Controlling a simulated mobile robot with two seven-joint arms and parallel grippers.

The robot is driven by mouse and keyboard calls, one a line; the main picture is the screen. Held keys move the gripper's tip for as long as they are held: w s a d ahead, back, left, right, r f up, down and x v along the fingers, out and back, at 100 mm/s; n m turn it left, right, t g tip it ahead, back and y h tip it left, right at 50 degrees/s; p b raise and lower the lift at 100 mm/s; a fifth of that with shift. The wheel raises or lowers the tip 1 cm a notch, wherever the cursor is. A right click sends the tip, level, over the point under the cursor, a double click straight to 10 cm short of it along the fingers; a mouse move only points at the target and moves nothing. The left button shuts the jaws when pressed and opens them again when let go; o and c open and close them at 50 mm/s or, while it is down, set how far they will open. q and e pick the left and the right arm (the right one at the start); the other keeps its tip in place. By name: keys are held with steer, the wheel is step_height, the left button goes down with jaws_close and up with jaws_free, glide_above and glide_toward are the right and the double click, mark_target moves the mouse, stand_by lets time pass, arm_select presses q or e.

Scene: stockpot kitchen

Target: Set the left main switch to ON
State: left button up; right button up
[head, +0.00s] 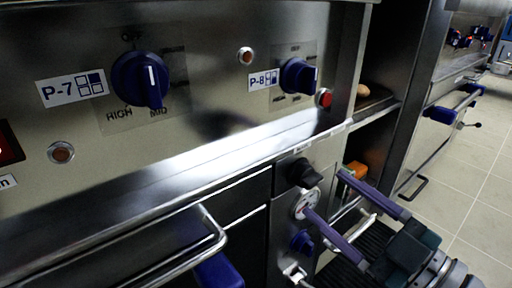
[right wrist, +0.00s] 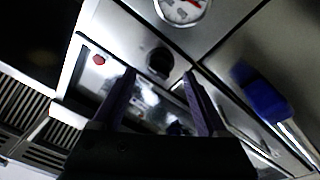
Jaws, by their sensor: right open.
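No switch in view carries a legible main-switch label. A black rotary knob (head: 302,172) sits on the narrow lower panel, above a round gauge (head: 306,203). In the right wrist view the black knob (right wrist: 160,61) lies ahead, between the fingertips, with the gauge (right wrist: 182,8) beyond it. My right gripper (head: 326,192) is open and empty, its two purple fingers pointing at this panel, apparently not touching the knob. It also shows in the right wrist view (right wrist: 159,74). A red-lit switch (head: 8,146) is cut off at the left edge. My left gripper is not in view.
Blue knobs P-7 (head: 140,80) and P-8 (head: 298,76) sit on the upper panel, with a red button (head: 326,98) at its right end. A blue knob (head: 302,242) is below the gauge. A metal bar handle (head: 165,252) juts out at lower left. Tiled floor (head: 485,190) is clear at right.

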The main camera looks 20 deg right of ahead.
steer(key=v, duration=0.6)
steer(key=shift+p, duration=0.35)
steer(key=w+a+r+m+g+h+p, duration=0.1)
steer(key=a+r+m+g+h+p, duration=0.15)
steer(key=r+p, duration=1)
steer(key=a+r+m+g+h+p, duration=0.2)
steer(key=r+g+p, duration=0.2)
steer(key=r+p, duration=0.85)
steer(key=s+r+m+g+h+p, duration=0.15)
steer(key=s+r+g+p, duration=0.4)
steer(key=r+p, duration=1.05)
steer(key=s+r+m+g+p, duration=0.25)
steer(key=s+r+p, duration=0.65)
steer(key=r+p, duration=0.6)
step_height(320, 180, up, 33)
steer(key=p, duration=3.3)
steer(key=shift+w+a, duration=0.2)
steer(key=shift+w, duration=0.05)
